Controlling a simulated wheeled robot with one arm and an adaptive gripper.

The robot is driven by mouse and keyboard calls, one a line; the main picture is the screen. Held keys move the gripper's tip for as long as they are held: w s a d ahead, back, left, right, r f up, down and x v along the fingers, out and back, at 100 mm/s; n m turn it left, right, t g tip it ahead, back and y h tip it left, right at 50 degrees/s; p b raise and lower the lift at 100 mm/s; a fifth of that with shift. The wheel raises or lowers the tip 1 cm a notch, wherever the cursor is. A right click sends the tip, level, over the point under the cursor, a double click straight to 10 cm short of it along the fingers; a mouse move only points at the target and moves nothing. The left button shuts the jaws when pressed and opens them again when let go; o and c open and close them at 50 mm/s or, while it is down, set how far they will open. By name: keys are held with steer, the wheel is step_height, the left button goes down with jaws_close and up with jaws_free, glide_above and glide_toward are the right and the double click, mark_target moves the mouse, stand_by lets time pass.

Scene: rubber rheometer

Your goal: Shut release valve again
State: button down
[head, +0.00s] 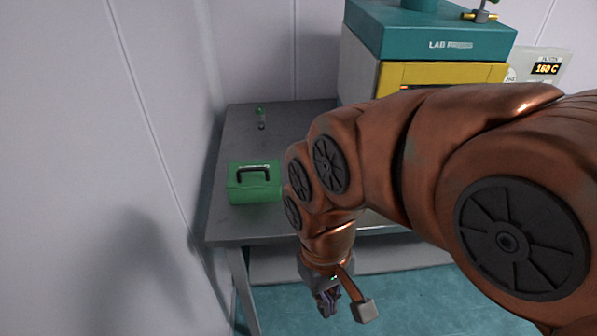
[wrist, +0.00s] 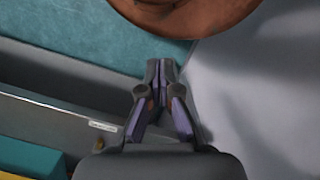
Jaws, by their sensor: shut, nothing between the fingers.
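The lab press (head: 430,32) stands on the bench, with a teal top over a yellow section. A brass fitting with a small grey handle (head: 481,14) sits on its top at the right, cut by the upper picture edge. It looks like the release valve; whether it is open or shut I cannot tell. My gripper (head: 327,305) hangs low in front of the bench, well away from the fitting, pointing down. In the wrist view my gripper (wrist: 161,68) has its fingertips together with nothing between them. My arm hides the press's lower part.
A green case with a black handle (head: 254,182) stands on the grey bench (head: 225,150). A display reading 160 C (head: 546,68) is right of the press. A wall closes off the left side.

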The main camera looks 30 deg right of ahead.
steer(key=shift+w, duration=0.2)
steer(key=w+d+r+m+y, duration=0.35)
steer(key=w+m, duration=0.25)
steer(key=w, duration=0.4)
steer(key=w+d+r+m+y, duration=0.2)
steer(key=w+d+m, duration=0.25)
steer(key=w, duration=0.55)
steer(key=w+d+f+m+t+y, duration=0.1)
steer(key=d+m, duration=0.5)
steer(key=d, duration=0.6)
steer(key=w+d+f+m+t+y, duration=0.1)
steer(key=d+m, duration=0.5)
steer(key=d, duration=0.7)
step_height(320, 180, down, 3)
steer(key=t+y, duration=0.1)
steer(key=t, duration=0.2)
steer(key=shift+w+d+r, duration=0.15)
steer(key=shift+w, duration=0.15)
